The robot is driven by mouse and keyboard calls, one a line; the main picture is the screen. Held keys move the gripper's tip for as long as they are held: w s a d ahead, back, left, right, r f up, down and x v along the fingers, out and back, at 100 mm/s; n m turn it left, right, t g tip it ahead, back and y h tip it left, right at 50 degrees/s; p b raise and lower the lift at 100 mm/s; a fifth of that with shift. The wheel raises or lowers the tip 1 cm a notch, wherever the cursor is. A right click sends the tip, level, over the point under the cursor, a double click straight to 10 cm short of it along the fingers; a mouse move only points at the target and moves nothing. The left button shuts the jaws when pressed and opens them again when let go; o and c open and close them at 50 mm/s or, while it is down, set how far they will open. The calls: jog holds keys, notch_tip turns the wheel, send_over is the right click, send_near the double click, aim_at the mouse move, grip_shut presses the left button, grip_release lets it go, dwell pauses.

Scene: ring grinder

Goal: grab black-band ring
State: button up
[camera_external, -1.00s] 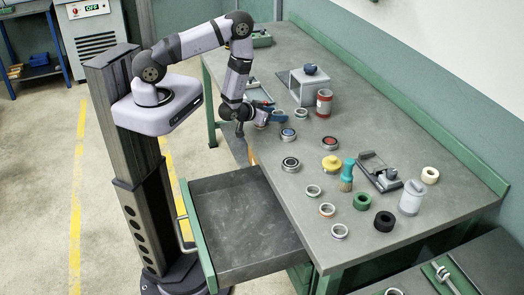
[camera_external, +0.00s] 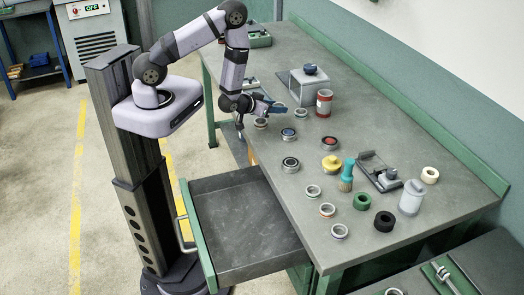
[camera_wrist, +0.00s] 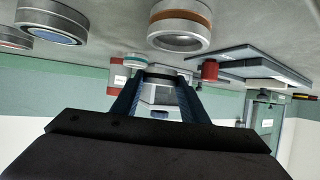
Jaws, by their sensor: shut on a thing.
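My gripper (camera_external: 277,108) is above the bench's near left edge in the external view. In the wrist view its blue fingers (camera_wrist: 158,88) are shut on the black-band ring (camera_wrist: 168,73), which shows as a dark band between the fingertips; the fingers hide part of it. It is too small to make out in the external view. A brown-band ring (camera_wrist: 180,25) lies on the bench near the gripper and also shows in the external view (camera_external: 261,122). A green-band ring (camera_wrist: 135,62) lies beyond the left finger, also seen in the external view (camera_external: 301,113).
A blue-centred ring part (camera_external: 288,134) and a red-centred one (camera_external: 330,143) lie close by. A grey block (camera_external: 302,88) and a red can (camera_external: 324,102) stand beyond the gripper. The drawer (camera_external: 245,225) is open and empty. Several more rings lie toward the bench's front.

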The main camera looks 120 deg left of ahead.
notch_tip(320, 180, up, 7)
jog(key=b, duration=0.1)
jog(key=shift+f, duration=0.15)
dwell(0.4)
